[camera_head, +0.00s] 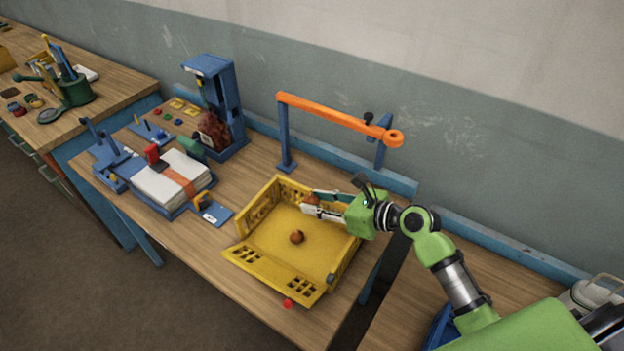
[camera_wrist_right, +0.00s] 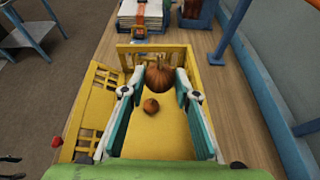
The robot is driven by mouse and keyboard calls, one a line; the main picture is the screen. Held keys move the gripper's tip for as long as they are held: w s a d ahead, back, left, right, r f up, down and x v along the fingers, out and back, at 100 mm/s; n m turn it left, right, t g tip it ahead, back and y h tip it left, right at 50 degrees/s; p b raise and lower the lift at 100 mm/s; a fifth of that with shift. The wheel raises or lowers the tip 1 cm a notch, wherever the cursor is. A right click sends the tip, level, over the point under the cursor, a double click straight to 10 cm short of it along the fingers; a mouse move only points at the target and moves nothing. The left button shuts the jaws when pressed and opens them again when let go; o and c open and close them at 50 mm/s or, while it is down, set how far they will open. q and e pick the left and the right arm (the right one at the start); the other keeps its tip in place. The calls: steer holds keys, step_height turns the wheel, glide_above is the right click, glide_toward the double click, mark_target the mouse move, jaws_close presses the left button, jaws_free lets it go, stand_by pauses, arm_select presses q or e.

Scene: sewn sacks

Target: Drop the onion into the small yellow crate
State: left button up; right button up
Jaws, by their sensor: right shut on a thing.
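The small yellow crate (camera_head: 265,268) stands on the wooden bench, with its front wall leaning outward; it also shows in the wrist view (camera_wrist_right: 95,90). My right gripper (camera_head: 315,203) is shut on a brown-orange onion (camera_wrist_right: 158,77), held above the back part of the crate. The held onion also shows at the fingertips in the head view (camera_head: 311,200). A second, smaller-looking round brown onion (camera_head: 296,237) lies on the crate floor, and shows below the held one in the wrist view (camera_wrist_right: 151,107). My left gripper is not in view.
An orange bar on blue posts (camera_head: 335,115) stands behind the crate. A stack of white sacks with an orange strap (camera_head: 172,180) lies to the left, near a blue stand (camera_head: 222,100) holding a dark red sack. A small red ball (camera_head: 287,303) is at the crate's front.

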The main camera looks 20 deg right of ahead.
steer(key=shift+w+a+p, duration=0.15)
steer(key=shift+w+p, duration=0.15)
steer(key=shift+w, duration=0.05)
steer(key=shift+f, duration=0.4)
steer(key=shift+w+f, duration=0.1)
steer(key=shift+f, duration=0.2)
arm_select(q)
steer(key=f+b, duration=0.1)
steer(key=b, duration=0.1)
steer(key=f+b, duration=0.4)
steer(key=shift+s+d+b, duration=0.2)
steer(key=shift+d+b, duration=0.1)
steer(key=shift+b, duration=0.05)
arm_select(e)
step_height(320, 180, down, 5)
steer(key=shift+w+f, duration=0.1)
steer(key=shift+f, duration=0.05)
